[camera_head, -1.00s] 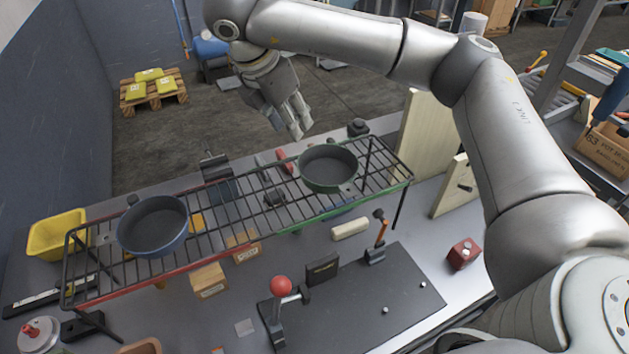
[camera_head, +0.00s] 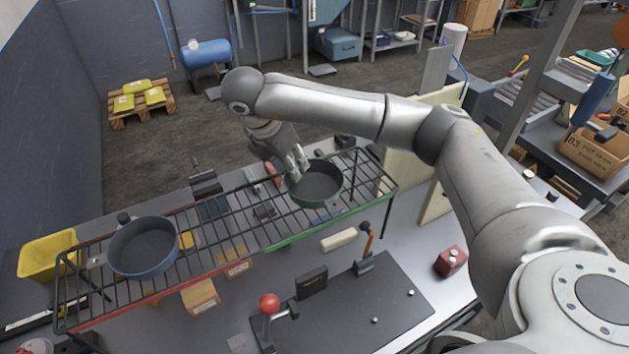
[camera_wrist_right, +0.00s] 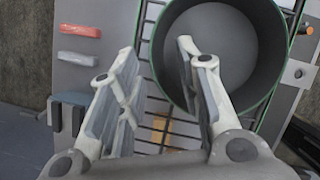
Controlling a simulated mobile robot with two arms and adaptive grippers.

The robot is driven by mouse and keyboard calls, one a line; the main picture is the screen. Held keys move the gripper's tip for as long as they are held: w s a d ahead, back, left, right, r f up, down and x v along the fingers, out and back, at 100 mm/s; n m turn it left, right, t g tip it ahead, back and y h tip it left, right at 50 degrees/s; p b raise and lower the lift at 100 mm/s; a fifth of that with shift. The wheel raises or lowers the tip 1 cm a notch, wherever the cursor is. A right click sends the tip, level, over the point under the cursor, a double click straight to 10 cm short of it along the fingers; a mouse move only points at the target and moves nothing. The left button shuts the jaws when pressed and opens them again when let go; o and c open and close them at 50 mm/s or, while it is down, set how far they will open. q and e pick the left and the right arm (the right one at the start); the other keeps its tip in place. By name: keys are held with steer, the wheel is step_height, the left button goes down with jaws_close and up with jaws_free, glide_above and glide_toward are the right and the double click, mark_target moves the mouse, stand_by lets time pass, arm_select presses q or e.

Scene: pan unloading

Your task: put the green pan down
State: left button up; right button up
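The green pan (camera_head: 320,190) sits upright on the right part of the black wire rack (camera_head: 215,222), by its green-edged end. My right gripper (camera_head: 295,172) is at the pan's left rim; it also shows in the right wrist view (camera_wrist_right: 157,54). Its fingers are apart, one outside the pan (camera_wrist_right: 250,45) and the other over its inside, with the rim between them. I cannot tell if either finger touches the wall. A blue pan (camera_head: 143,250) sits on the rack's left part, by the red-edged end. My left gripper is not in view.
Below the rack are small cardboard boxes (camera_head: 201,297). In front are a red-knobbed lever (camera_head: 269,304) and a red block (camera_head: 451,261). A yellow bin (camera_head: 45,256) stands at the left. Pale upright boards (camera_head: 400,172) stand near the rack's right end. The rack's middle is clear.

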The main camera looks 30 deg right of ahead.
steer(key=shift+d+f, duration=0.3)
steer(key=shift+f, duration=0.35)
steer(key=shift+c, duration=0.4)
steer(key=shift+w, duration=0.1)
jaws_close()
